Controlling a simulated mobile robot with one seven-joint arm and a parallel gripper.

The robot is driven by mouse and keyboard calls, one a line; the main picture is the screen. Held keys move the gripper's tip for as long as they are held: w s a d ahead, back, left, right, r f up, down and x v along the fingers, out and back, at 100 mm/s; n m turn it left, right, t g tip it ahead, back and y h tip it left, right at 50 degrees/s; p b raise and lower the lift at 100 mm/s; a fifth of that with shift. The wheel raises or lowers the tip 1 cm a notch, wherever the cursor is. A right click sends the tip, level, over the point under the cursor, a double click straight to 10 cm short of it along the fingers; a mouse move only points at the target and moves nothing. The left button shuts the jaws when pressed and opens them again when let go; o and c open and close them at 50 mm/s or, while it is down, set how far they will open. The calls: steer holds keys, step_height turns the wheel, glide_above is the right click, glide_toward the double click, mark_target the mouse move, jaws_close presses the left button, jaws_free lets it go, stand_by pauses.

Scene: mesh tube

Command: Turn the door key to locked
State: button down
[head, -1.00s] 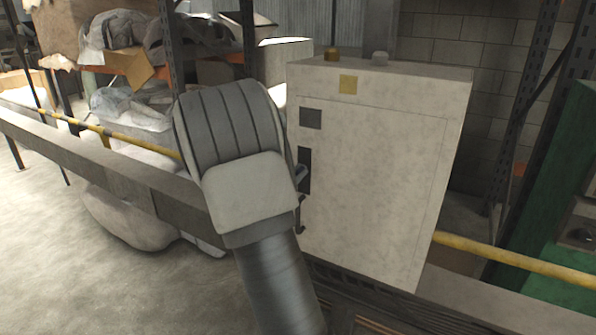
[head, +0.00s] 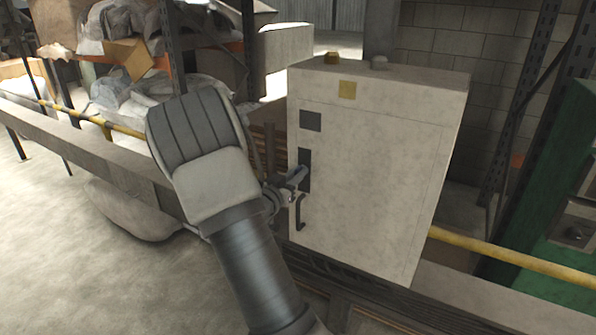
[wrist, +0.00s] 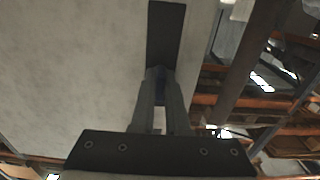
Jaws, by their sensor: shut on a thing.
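The pale metal cabinet (head: 375,175) stands at the centre right in the head view. A dark upright lock plate (head: 305,157) is on its door near the left edge; the plate also shows in the wrist view (wrist: 166,30). My gripper (head: 300,174) reaches the lower part of this plate from the left. In the wrist view its two fingers (wrist: 159,75) are close together on a small bluish-dark piece, the key (wrist: 160,86), at the plate's end. The fingers hide most of the key, and I cannot tell its turn angle.
A dark curved door handle (head: 299,213) sits just below my gripper. A yellow rail (head: 510,259) runs along both sides of the cabinet. Shelving with wrapped goods (head: 120,90) stands behind at left. Open floor (head: 50,225) lies at the front left.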

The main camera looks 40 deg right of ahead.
stand_by(0.4)
steer(key=c, duration=0.9)
jaws_free()
steer(key=shift+a, duration=0.1)
steer(key=v, duration=1.7)
steer(key=shift+s+a+p, duration=0.1)
steer(key=shift+s+p, duration=0.05)
steer(key=shift+p, duration=0.25)
